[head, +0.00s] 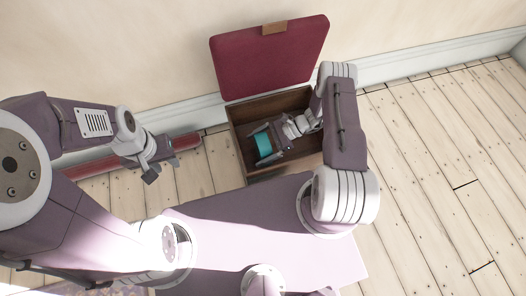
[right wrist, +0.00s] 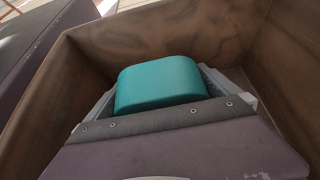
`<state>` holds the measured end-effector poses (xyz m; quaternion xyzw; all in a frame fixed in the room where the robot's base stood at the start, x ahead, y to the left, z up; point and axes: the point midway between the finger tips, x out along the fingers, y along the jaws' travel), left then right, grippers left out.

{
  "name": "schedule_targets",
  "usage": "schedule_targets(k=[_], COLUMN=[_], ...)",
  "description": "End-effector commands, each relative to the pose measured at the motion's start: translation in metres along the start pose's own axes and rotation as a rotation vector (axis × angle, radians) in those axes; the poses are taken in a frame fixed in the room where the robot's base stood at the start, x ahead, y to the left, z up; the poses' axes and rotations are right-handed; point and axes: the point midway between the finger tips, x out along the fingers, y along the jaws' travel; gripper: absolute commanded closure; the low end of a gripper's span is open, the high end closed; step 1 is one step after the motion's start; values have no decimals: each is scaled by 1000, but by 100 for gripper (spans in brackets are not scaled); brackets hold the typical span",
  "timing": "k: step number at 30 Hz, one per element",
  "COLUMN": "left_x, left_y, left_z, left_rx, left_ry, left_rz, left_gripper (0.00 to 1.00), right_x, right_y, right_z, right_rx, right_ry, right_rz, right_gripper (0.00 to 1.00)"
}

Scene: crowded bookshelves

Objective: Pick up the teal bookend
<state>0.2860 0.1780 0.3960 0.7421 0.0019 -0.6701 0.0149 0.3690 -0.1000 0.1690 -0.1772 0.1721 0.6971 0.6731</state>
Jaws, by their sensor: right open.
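The teal bookend (head: 263,144) is inside an open wooden box (head: 238,150). In the right wrist view the teal bookend (right wrist: 158,82) shows as a rounded block just beyond the gripper's front edge, its lower part hidden by the gripper. My right gripper (head: 265,145) reaches down into the box, open, with its fingers on either side of the bookend. I cannot tell whether they touch it. My left gripper (head: 163,168) is outside the box, to its left, with fingers apart and nothing between them.
The box's red padded lid (head: 268,58) stands open at the back against the wall. Wooden box walls (right wrist: 170,40) rise close around my right gripper. A long dark red object (head: 90,168) lies along the wall at left. The plank floor (head: 430,150) at right is clear.

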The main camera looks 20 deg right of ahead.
Motion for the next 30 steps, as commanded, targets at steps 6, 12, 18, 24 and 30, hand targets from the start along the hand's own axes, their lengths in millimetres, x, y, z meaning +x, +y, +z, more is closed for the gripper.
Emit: schedule_targets(k=[6,12,18,24,30], left_x=[3,3,3,2,-16], left_y=[0,0,0,0,0], left_z=[0,0,0,0,-2], left_rx=[0,0,0,0,0], left_ry=[1,1,1,1,1], left_rz=[0,0,0,0,0], left_gripper=[64,64,64,64,64], right_x=[7,6,6,6,-5], right_y=[0,0,-1,-1,-1], right_z=[1,1,2,3,22], right_rx=[0,0,-1,-1,-1], right_ry=[2,1,-1,-1,-1], right_rz=[-1,-1,-1,-1,-1], right_gripper=[0,36,82,82,82])
